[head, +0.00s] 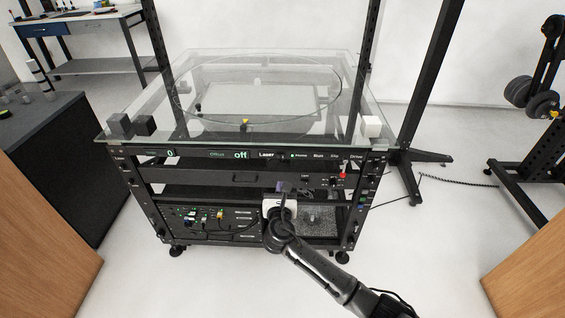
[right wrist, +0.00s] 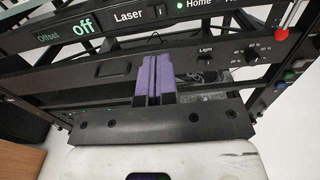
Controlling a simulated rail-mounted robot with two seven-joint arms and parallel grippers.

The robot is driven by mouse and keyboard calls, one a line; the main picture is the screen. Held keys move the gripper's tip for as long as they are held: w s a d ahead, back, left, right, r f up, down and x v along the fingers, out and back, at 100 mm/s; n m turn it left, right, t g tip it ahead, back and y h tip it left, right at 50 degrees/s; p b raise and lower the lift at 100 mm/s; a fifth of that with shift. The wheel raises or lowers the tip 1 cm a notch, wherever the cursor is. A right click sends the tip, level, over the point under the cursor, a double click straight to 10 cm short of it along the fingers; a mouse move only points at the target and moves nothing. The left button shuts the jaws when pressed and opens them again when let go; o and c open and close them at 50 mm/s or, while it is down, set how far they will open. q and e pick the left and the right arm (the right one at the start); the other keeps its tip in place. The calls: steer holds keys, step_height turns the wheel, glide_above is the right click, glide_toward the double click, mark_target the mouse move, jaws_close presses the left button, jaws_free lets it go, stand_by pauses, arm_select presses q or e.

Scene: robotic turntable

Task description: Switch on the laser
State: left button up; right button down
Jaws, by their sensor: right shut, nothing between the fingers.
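The laser switch (right wrist: 159,11) is a small dark rocker on the front panel, right of the white word "Laser" (right wrist: 128,16). In the head view the switch (head: 282,156) is tiny and I cannot tell its position. A green "off" readout (head: 240,155) glows left of it, beside the word "Offset". My right gripper (right wrist: 153,64) has purple fingers, shut together and empty. In the right wrist view they point up toward the panel, below the switch and apart from it. In the head view the right gripper (head: 285,188) is in front of the rack. My left gripper is out of view.
The glass-topped turntable (head: 255,90) sits on the black rack. A drawer front (right wrist: 112,69) lies behind the fingers. A Light switch (right wrist: 206,57), knobs (right wrist: 253,54) and a red-tipped lever (right wrist: 282,34) are to the right. Black blocks (head: 145,125) stand on the glass corner.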

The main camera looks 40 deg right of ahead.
mark_target(283, 156)
steer(key=b+x, duration=0.6)
steer(key=x, duration=0.5)
steer(key=shift+w+d+f, duration=0.1)
steer(key=shift+f, duration=0.05)
steer(key=shift+b+x, duration=0.5)
steer(key=shift+x, duration=0.35)
